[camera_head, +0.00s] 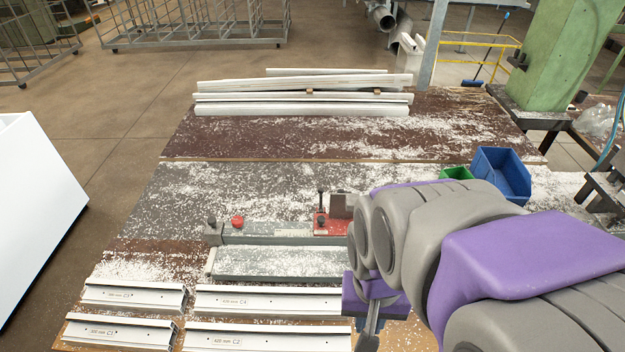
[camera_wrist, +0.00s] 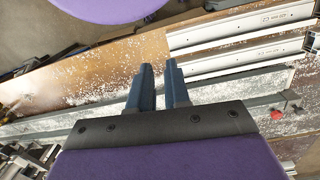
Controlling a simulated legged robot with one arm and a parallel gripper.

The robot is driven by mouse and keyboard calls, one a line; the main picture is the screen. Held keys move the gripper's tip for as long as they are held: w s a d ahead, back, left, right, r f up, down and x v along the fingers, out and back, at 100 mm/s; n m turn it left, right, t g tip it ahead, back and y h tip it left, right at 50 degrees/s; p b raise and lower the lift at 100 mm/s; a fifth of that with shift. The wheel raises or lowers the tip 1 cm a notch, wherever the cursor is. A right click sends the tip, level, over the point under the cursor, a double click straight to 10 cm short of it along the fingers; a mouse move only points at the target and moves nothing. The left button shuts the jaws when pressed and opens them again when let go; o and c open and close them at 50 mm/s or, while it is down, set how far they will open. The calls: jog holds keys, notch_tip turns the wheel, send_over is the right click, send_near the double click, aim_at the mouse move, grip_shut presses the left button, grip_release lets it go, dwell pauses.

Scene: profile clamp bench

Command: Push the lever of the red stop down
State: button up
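The red stop (camera_head: 333,224) sits on the grey rail of the clamp bench (camera_head: 275,232), near the table's middle. Its lever (camera_head: 320,203) stands upright with a dark knob on top. A grey block adjoins the stop, and my arm is close to its right side. My gripper (camera_wrist: 158,66) points down over the table, nearer the front edge than the stop. Its two blue-grey fingers are a little apart with nothing between them. In the head view the fingers are mostly hidden by my arm. I cannot make out the red stop in the wrist view.
A round red knob (camera_head: 237,221) is at the rail's left end. Labelled white profiles (camera_head: 268,299) lie at the front left, and more white profiles (camera_head: 300,108) at the back. Blue (camera_head: 503,172) and green (camera_head: 456,173) bins stand at the right. White chips litter the table.

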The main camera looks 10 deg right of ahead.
aim_at(321, 200)
jog(key=w+f+m+t, duration=0.1)
jog(key=w+m, duration=0.3)
jog(key=w, duration=0.2)
jog(key=w+f+m+t+h+b, duration=0.1)
jog(key=w+m+t, duration=0.1)
jog(key=w, duration=0.5)
jog(key=w+f+m+t+b, duration=0.1)
jog(key=w+f+m, duration=0.1)
jog(key=w+m, duration=0.3)
jog(key=shift+w+d+m+h, duration=0.15)
jog(key=shift+w+h, duration=0.05)
jog(key=shift+w, duration=0.4)
jog(key=shift+w+d+m+h, duration=0.15)
jog(key=shift+w+h, duration=0.05)
jog(key=shift+w, duration=0.4)
grip_shut()
jog(key=w+a+f+m+t+b, duration=0.1)
jog(key=w+a+m+t, duration=0.1)
jog(key=w, duration=0.5)
jog(key=w+a+f+m+t+h+b, duration=0.1)
jog(key=w+a+f+m+t, duration=0.1)
jog(key=w+m, duration=0.3)
jog(key=shift+w, duration=0.95)
jog(key=shift+m, duration=0.3)
